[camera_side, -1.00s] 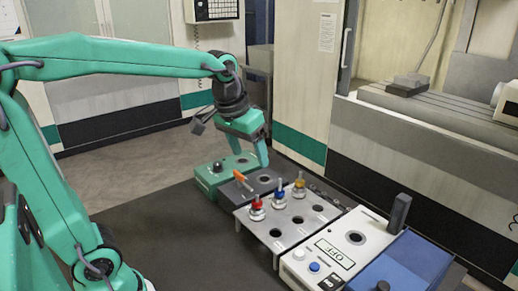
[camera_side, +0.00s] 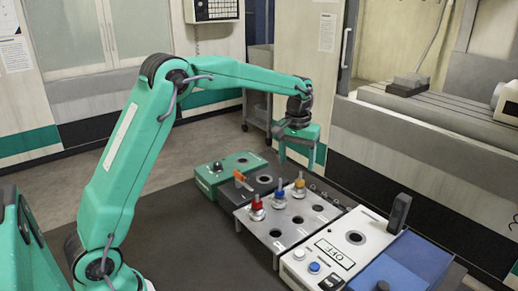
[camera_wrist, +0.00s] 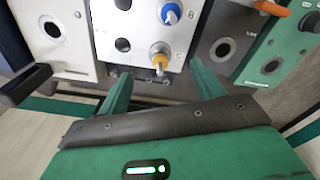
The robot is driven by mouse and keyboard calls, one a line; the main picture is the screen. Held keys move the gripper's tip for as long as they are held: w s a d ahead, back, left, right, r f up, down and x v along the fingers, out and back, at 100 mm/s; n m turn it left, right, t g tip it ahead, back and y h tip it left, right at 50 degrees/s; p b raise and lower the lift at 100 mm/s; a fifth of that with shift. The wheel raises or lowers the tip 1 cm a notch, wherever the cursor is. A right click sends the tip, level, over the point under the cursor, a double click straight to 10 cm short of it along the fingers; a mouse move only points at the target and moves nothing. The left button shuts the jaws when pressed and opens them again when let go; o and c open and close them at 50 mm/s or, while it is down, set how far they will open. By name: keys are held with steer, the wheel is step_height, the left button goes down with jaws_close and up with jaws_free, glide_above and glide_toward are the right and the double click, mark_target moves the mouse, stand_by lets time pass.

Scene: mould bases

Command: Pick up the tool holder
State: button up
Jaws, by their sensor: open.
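Three tool holders stand in a row in a grey rack (camera_side: 290,240), with red (camera_side: 257,208), blue (camera_side: 280,196) and yellow (camera_side: 299,187) collars. My gripper (camera_side: 297,162) hangs pointing down above the rack's far end, behind and above the yellow holder. It is open and empty, its two green fingers apart. In the wrist view the yellow holder (camera_wrist: 159,52) shows just beyond the gap between my fingertips (camera_wrist: 158,74), with the blue holder (camera_wrist: 170,14) further off. The red holder is out of that view.
A dark block with an orange lever (camera_side: 243,180) and a green block (camera_side: 215,180) stand left of the rack. A white unit with an OFF display (camera_side: 335,254) and a blue block (camera_side: 405,270) stand right. The mat at front left is clear.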

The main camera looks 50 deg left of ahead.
mark_target(300, 181)
steer(key=shift+g, duration=0.3)
steer(key=f, duration=0.1)
steer(key=w+f, duration=0.2)
steer(key=shift+w+a+f, duration=0.2)
steer(key=shift+w+a, duration=0.05)
steer(key=shift+a, duration=0.05)
steer(key=shift+f, duration=3.9)
steer(key=shift+r, duration=0.1)
steer(key=c, duration=1.5)
steer(key=shift+o, duration=0.2)
steer(key=shift+w, duration=0.1)
steer(key=shift+r, duration=5.05)
